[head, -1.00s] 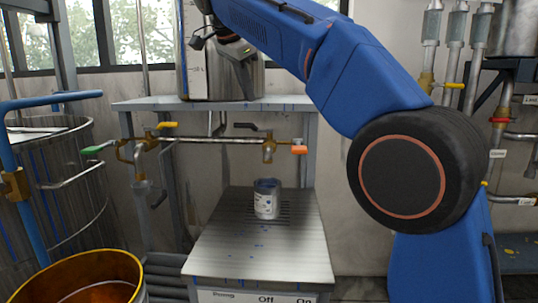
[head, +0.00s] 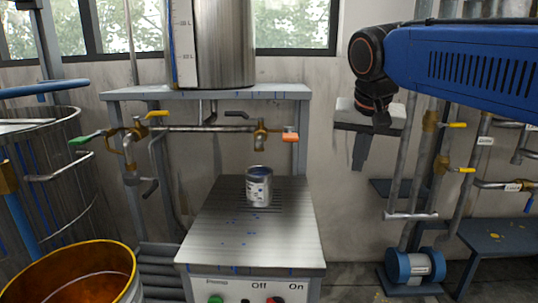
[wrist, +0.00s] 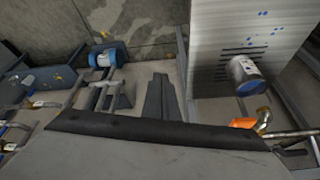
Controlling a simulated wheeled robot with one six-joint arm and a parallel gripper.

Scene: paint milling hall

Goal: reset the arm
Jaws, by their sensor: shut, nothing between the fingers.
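My gripper (head: 359,162) hangs in the upper right of the head view, below my dark wrist, with its fingers pointing down. Its fingers are together and empty. In the wrist view the shut fingers (wrist: 162,92) show at the middle, above the wide gripper body. The gripper is right of the stand with the can and apart from it. My blue arm reaches in from the right edge.
A small can (head: 259,186) stands on the grey stand (head: 220,235), under an orange-handled tap (head: 261,138). A metal tank (head: 224,45) sits on the shelf above. A yellow-rimmed drum (head: 128,262) is front left. Pipes and a blue pump (head: 416,268) are right.

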